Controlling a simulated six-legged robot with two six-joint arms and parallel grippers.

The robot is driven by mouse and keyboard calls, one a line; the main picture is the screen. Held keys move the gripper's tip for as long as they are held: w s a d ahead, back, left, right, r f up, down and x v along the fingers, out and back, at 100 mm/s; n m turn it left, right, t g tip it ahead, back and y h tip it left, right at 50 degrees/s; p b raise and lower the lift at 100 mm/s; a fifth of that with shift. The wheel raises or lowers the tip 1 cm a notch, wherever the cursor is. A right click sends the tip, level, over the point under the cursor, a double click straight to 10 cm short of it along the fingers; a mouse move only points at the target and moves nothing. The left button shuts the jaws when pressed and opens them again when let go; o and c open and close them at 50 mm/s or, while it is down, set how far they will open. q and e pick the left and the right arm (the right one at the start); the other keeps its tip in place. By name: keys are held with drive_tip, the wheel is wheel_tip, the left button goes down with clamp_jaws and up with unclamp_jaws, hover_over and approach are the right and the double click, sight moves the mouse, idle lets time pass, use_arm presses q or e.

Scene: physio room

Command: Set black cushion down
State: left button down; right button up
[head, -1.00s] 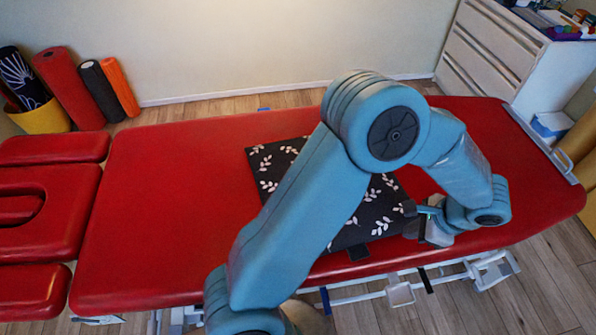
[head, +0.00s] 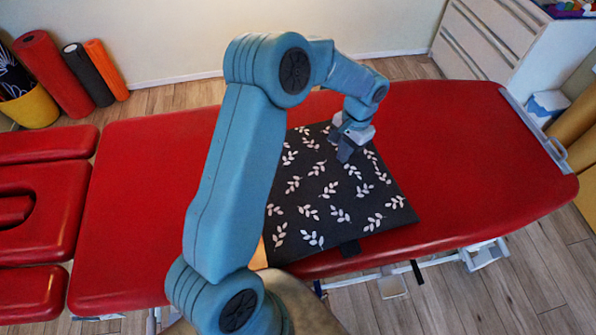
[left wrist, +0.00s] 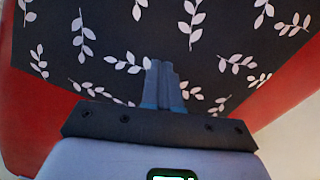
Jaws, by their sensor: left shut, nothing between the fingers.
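The black cushion (head: 335,205) with a white leaf print lies flat on the red treatment table (head: 150,215). A dark strap or tab shows at its front edge. My left gripper (head: 345,157) is over the far part of the cushion, with its fingers shut and nothing between them. In the left wrist view the closed fingertips (left wrist: 163,68) point at the cushion (left wrist: 110,35), which fills most of that view; I cannot tell whether they touch it. My left arm hides part of the cushion's left side in the head view. My right gripper is not in view.
A yellow bin (head: 30,107) and rolled mats in red (head: 52,75), black (head: 87,75) and orange (head: 106,69) stand at the back left. A white drawer cabinet (head: 490,45) stands at the back right. The table's right part is clear.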

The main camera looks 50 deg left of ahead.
use_arm(q)
drive_tip(key=shift+s+a+f, duration=0.1)
drive_tip(key=shift+s+a, duration=0.5)
drive_tip(key=shift+a, duration=0.2)
drive_tip(key=shift+s+n, duration=0.25)
drive_tip(key=shift+n, duration=0.05)
drive_tip(key=p, duration=0.2)
approach(301, 189)
drive_tip(key=f, duration=0.5)
drive_tip(key=shift+s+a+f, duration=0.15)
drive_tip(key=shift+a+f, duration=0.1)
drive_tip(key=shift+f, duration=0.05)
drive_tip(key=shift+s+f+b, duration=0.4)
drive_tip(key=shift+f+b, duration=0.05)
drive_tip(key=shift+f, duration=0.4)
drive_tip(key=shift+d, duration=0.2)
